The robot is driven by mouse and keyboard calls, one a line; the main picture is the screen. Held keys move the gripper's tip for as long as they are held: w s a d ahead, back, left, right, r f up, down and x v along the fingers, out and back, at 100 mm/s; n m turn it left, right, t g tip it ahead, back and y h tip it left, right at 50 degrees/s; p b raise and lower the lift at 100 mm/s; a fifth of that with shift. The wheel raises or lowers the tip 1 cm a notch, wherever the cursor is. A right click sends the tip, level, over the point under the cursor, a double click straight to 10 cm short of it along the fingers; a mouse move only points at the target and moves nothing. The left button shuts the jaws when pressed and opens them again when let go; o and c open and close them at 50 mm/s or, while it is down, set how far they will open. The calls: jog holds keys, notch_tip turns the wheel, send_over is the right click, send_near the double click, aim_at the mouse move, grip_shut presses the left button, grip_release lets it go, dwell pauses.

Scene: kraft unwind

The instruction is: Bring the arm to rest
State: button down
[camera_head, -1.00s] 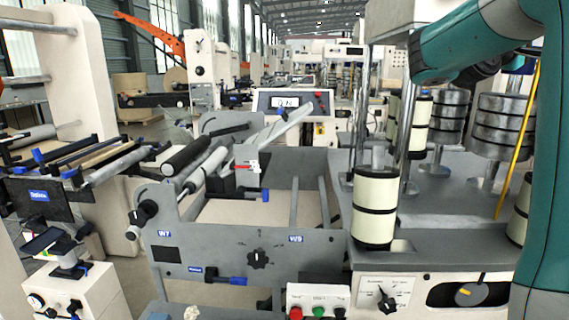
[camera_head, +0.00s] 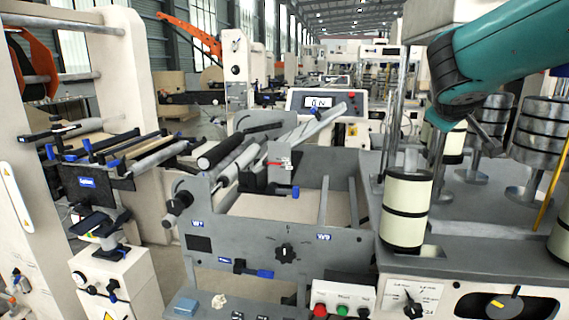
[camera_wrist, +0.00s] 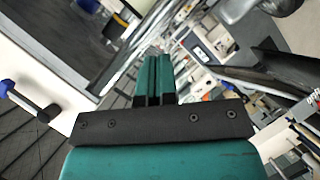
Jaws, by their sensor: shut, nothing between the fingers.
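My gripper (camera_wrist: 154,60) shows in the wrist view as two teal fingers side by side, closed together beyond a black plate. Nothing is held between them. In the head view my teal arm reaches in from the upper right, over the grey machine deck (camera_head: 470,240). The gripper's fingers cannot be made out clearly there. The wrist picture is strongly tilted, with machines and floor beyond the fingers.
A cream roller (camera_head: 407,210) stands on the deck below the arm. Stacked metal cylinders (camera_head: 540,133) stand behind it. A control box (camera_head: 343,298) with buttons sits in front.

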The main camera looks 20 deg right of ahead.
jog(key=s+a+f+n+g+y, duration=0.15)
jog(key=a+f+y, duration=0.45)
jog(key=a, duration=0.6)
jog(key=s+a+f+n+y, duration=0.2)
jog(key=a+f+y, duration=0.35)
jog(key=a, duration=0.75)
jog(key=s+a+f+n+g+y, duration=0.2)
jog(key=s+a+f+g+y, duration=0.2)
jog(key=s+a, duration=0.9)
jog(key=s+g, duration=0.3)
jog(key=s, duration=0.1)
jog(key=shift+s+a+f+n, duration=0.15)
jog(key=shift+f+n, duration=0.05)
jog(key=shift+n, duration=0.15)
